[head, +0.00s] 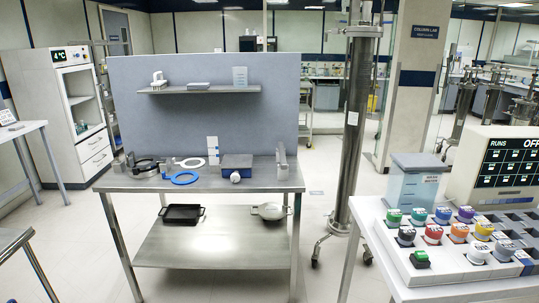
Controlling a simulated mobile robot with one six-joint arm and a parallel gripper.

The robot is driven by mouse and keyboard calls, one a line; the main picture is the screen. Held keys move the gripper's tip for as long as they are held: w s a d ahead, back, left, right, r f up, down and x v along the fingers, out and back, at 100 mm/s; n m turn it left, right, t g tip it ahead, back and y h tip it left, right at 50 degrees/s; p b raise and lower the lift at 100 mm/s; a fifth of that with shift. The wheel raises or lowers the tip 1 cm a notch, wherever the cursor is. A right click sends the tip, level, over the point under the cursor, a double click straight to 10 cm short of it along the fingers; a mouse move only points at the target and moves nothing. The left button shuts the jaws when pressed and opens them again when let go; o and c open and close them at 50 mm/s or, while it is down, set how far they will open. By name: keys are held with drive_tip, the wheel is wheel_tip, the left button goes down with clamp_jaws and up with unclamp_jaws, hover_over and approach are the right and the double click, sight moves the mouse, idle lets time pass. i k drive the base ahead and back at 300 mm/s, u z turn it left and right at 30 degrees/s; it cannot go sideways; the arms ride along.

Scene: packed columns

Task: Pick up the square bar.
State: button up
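No thing in the head view is plainly a square bar. A narrow grey upright piece (282,160) stands at the right end of the steel bench (222,187). Small grey upright pieces (117,166) stand at the bench's left end. They are too small to tell whether one of them is the square bar. My gripper is not in view.
The bench also holds a blue ring (184,178), a white ring (191,162), dark ring parts (145,165) and a blue-grey box (236,161). A tall steel column (352,120) stands right of it. A rack of coloured caps (440,265) is front right. Floor shows between the tables.

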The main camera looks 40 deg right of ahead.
sight(284, 165)
drive_tip(key=u, duration=0.15)
drive_tip(key=i, duration=0.9)
drive_tip(key=z, duration=0.25)
